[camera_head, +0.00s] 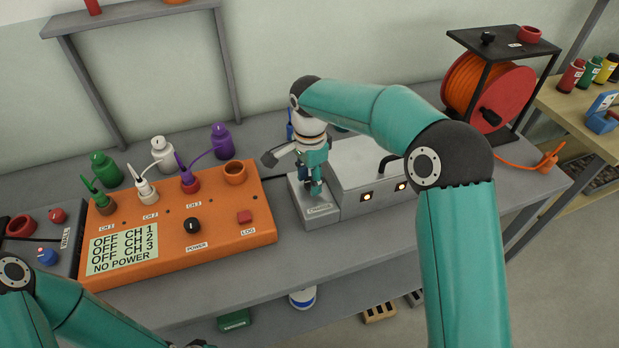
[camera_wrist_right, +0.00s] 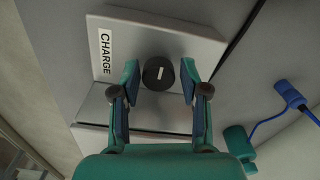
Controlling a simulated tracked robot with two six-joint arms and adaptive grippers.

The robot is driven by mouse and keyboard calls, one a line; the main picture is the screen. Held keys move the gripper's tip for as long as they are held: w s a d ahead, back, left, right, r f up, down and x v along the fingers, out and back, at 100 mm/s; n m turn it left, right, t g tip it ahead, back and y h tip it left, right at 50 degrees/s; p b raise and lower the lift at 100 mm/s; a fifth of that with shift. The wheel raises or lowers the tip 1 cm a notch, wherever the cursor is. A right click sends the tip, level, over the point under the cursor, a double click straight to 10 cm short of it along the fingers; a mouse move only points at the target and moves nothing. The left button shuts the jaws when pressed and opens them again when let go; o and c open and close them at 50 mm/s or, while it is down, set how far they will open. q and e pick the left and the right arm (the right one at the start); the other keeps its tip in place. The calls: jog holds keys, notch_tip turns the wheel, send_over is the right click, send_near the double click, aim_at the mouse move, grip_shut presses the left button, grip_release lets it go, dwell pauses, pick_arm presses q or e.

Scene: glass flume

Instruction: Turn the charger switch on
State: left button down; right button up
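The charger (camera_head: 360,165) is a grey box on the bench with a lower front ledge, a label and two small lit lamps. In the right wrist view its switch is a round black knob (camera_wrist_right: 158,73) with a short white mark, beside a "CHARGE" label (camera_wrist_right: 106,54). My right gripper (camera_head: 313,190) points down over the ledge and hides the knob in the head view. In the wrist view the right gripper (camera_wrist_right: 160,70) is open, one finger on each side of the knob, with narrow gaps. My left arm shows at the lower left; its gripper is out of view.
Left of the charger is an orange console (camera_head: 150,235) with bottles, a black power knob and a display reading "NO POWER". An orange cable reel (camera_head: 490,90) stands at the right. A blue cable (camera_wrist_right: 270,118) shows in the wrist view. The bench front is clear.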

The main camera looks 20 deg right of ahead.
aim_at(309, 181)
notch_tip(309, 181, up, 12)
dwell(0.6)
